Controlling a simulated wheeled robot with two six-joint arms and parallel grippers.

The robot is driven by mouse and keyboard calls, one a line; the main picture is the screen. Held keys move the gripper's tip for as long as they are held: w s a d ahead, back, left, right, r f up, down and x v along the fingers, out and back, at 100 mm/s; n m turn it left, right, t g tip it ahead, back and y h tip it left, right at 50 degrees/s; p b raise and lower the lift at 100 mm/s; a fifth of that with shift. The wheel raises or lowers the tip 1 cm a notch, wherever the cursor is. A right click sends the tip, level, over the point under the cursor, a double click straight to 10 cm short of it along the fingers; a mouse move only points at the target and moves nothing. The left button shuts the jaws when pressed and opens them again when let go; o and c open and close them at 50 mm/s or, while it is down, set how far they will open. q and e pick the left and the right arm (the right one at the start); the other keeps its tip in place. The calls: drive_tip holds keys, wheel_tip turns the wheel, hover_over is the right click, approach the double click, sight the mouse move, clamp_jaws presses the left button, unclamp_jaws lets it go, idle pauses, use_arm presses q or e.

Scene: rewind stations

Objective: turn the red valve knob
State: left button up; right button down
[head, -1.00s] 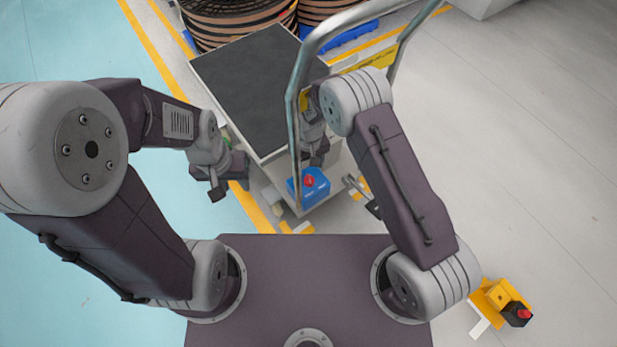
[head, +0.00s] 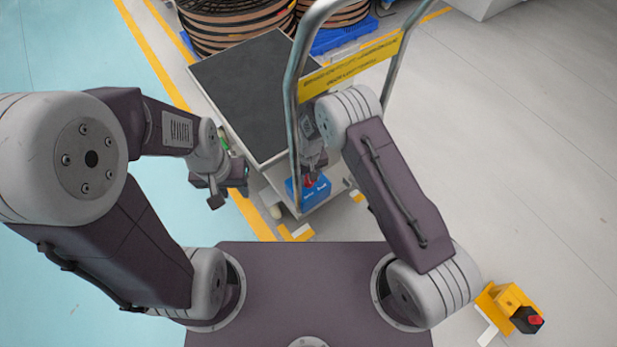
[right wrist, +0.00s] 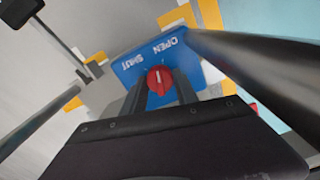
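The red valve knob (head: 309,181) sits on a blue plate (head: 322,191) at the cart's near end. In the right wrist view, the round knob (right wrist: 160,81) has a pale pointer line, and the blue plate (right wrist: 130,68) reads OPEN and SHUT. My right gripper (right wrist: 160,88) is pointed at the knob, with one finger on each side of it. The fingers are apart; contact with the knob cannot be made out. In the head view, my right gripper (head: 311,170) covers part of the knob. My left gripper (head: 227,195) is open and empty, left of the cart.
The cart has a dark deck (head: 240,85), a tall metal handle (head: 291,110) and a yellow sign (head: 350,66). The handle rises close beside my right gripper. Cable reels (head: 235,25) stand behind. A yellow box with a red button (head: 515,305) is at lower right.

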drive_tip(key=shift+r+m+p, duration=0.25)
drive_tip(key=shift+m+p, duration=0.35)
drive_tip(key=shift+p, duration=0.15)
drive_tip(key=shift+f+m+p, duration=0.2)
drive_tip(key=shift+m+p, duration=0.1)
drive_tip(key=shift+m, duration=0.5)
drive_tip(key=c, duration=0.9)
unclamp_jaws()
drive_tip(key=shift+c, duration=0.2)
wheel_tip(320, 180, up, 9)
drive_tip(key=p, duration=0.4)
drive_tip(key=shift+p, duration=0.35)
